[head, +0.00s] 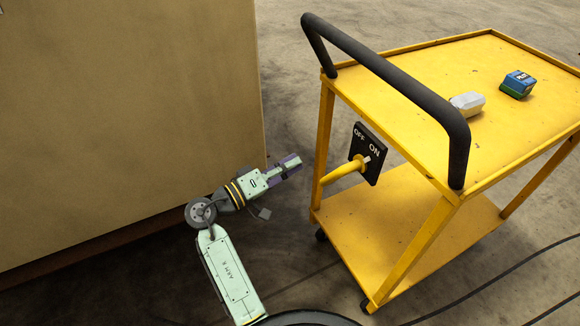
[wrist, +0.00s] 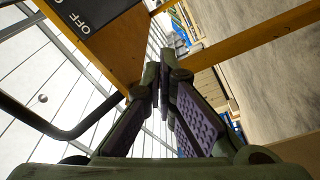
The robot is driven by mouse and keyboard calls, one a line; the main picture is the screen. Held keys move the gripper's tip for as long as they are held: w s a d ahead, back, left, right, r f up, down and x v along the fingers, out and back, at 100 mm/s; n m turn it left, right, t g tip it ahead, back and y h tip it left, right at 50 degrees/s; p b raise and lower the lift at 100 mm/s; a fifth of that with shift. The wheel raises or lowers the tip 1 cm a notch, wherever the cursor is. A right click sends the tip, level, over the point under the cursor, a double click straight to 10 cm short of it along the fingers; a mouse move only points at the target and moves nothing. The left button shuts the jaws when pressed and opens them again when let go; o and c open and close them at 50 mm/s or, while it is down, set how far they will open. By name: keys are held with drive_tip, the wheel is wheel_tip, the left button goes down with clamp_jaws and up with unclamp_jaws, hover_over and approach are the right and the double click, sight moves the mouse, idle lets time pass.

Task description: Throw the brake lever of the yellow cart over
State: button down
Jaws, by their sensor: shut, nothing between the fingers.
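The yellow cart (head: 400,232) stands at the right of the head view, with a black push handle (head: 395,82) at its near end. Below the handle is a black plate (head: 372,170) marked OFF and ON. The yellow brake lever (head: 340,174) sticks out from this plate toward the lower left. My gripper (head: 298,161) is shut and empty, left of the cart and apart from the lever. In the wrist view its fingers (wrist: 161,80) meet, the plate with OFF (wrist: 88,14) shows at the top left, and I cannot make out the lever.
A blue and green box (head: 517,84) and a pale container (head: 468,104) lie on the cart's top. A large tan block (head: 130,110) stands left of my arm. Dark cables (head: 500,275) run over the floor at the lower right.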

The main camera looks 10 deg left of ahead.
drive_tip(key=w+d+f+p, duration=0.1)
drive_tip(key=d+p, duration=0.1)
drive_tip(key=d, duration=0.4)
drive_tip(key=shift+w+f, duration=0.2)
drive_tip(key=shift+f, duration=0.05)
drive_tip(key=shift+w+d+f, duration=0.1)
drive_tip(key=shift+n, duration=0.3)
